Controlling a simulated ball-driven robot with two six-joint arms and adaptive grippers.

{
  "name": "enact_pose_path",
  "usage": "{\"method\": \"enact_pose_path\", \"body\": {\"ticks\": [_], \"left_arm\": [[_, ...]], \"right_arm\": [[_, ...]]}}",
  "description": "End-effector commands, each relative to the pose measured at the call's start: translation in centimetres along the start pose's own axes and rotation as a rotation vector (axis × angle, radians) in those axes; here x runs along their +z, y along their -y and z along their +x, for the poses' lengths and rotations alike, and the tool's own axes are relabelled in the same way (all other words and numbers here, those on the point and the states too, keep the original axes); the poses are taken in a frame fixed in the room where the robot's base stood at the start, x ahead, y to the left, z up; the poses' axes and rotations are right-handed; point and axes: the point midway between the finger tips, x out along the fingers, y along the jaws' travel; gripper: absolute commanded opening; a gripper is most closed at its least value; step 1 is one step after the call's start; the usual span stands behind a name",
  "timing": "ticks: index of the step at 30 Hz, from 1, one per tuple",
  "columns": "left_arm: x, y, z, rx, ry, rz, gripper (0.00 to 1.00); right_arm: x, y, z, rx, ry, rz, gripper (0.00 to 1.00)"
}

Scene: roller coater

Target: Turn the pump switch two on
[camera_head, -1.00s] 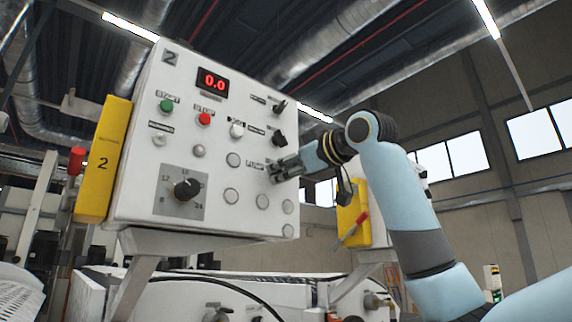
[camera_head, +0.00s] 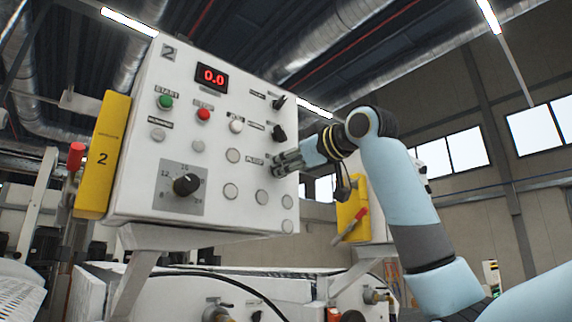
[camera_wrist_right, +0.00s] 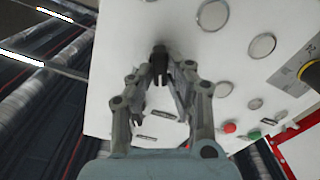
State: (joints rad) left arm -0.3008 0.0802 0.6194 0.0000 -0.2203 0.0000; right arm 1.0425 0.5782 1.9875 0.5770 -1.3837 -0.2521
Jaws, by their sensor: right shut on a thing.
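A white control panel (camera_head: 140,190) marked 2 fills the left middle of the head view. The word PUMP is printed on it, just left of my right gripper (camera_head: 280,164). My right gripper reaches in from the right, its fingertips at the panel's face. In the wrist view, the right gripper (camera_wrist_right: 165,55) is shut on a black pump switch (camera_wrist_right: 158,70) that sits between the fingertips. In the head view the fingers hide this switch, and its turn position cannot be told. My left gripper is in neither view.
Two black selector knobs, an upper one (camera_head: 279,103) and a lower one (camera_head: 278,132), sit above my gripper. A green button (camera_head: 165,102), a red button (camera_head: 203,115), a dial (camera_head: 186,185) and a red 0.0 display (camera_head: 212,77) are also on the panel.

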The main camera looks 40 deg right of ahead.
Motion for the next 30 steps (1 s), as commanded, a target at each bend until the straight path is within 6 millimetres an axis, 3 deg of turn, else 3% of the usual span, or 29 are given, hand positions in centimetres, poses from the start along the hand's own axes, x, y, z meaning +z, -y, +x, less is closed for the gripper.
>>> {"method": "enact_pose_path", "body": {"ticks": [30], "left_arm": [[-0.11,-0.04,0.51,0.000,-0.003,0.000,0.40]], "right_arm": [[0.23,-0.31,0.01,0.000,0.001,0.838,0.00]]}}
